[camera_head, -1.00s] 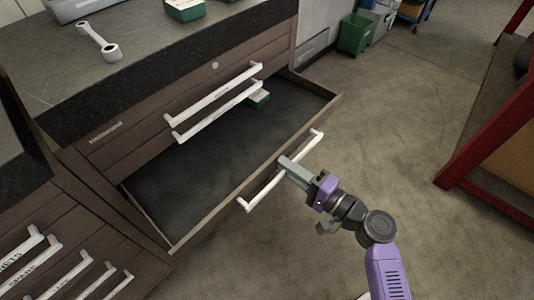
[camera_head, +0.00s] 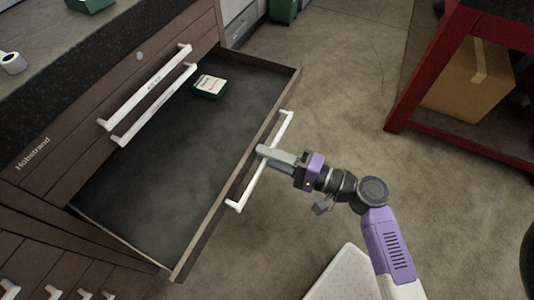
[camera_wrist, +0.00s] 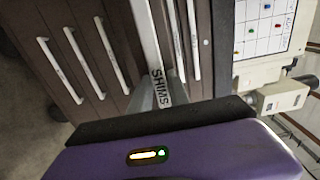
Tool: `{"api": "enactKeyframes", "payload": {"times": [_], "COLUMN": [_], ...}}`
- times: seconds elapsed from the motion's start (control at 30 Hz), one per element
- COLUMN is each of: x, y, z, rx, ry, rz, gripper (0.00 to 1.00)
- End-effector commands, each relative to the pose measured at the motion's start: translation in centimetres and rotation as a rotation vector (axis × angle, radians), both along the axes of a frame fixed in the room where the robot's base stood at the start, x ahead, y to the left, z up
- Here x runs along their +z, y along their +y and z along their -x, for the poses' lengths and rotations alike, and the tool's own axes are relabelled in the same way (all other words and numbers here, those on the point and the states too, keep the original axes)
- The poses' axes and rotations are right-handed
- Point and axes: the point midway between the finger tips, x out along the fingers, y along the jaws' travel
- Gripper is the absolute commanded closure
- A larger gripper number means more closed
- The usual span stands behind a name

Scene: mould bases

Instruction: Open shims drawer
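The pulled-out drawer (camera_head: 222,213) stands far out from the brown cabinet in the head view, with its dark inside showing. Its white bar handle (camera_head: 279,133) is on the front panel. In the wrist view the handle (camera_wrist: 147,38) bears the label SHIMS. My gripper (camera_head: 264,152) is at the middle of this handle. In the wrist view my gripper's fingers (camera_wrist: 160,98) lie on both sides of the bar, shut on it. A small green and white box (camera_head: 210,87) lies inside the drawer near its back.
Closed drawers with white handles (camera_head: 150,85) are above the open one. A dark worktop (camera_head: 50,75) tops the cabinet. A red-framed rack (camera_head: 425,80) with a cardboard box (camera_head: 470,80) stands at the right. The floor (camera_head: 340,95) between is clear.

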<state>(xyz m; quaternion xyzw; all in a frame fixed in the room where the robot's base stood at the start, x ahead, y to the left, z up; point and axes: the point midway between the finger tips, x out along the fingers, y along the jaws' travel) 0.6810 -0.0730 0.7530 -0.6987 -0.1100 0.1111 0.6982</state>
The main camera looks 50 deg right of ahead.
Motion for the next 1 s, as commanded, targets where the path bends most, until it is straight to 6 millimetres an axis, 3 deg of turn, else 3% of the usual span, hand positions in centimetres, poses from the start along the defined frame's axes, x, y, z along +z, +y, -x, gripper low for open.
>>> {"api": "enactKeyframes", "payload": {"times": [0.07,0.47,0.8,1.0], "x": [0.0,0.0,-0.1,0.0], "y": [0.0,-0.2,-1.8,-2.3], "z": [0.0,0.6,5.5,7.2], "rx": [0.000,-0.002,-0.003,0.000], "ry": [0.000,-0.001,0.001,-0.001], "rz": [0.000,-0.001,-0.001,-0.001], "gripper": [0.62,0.62,0.62,0.62]}}
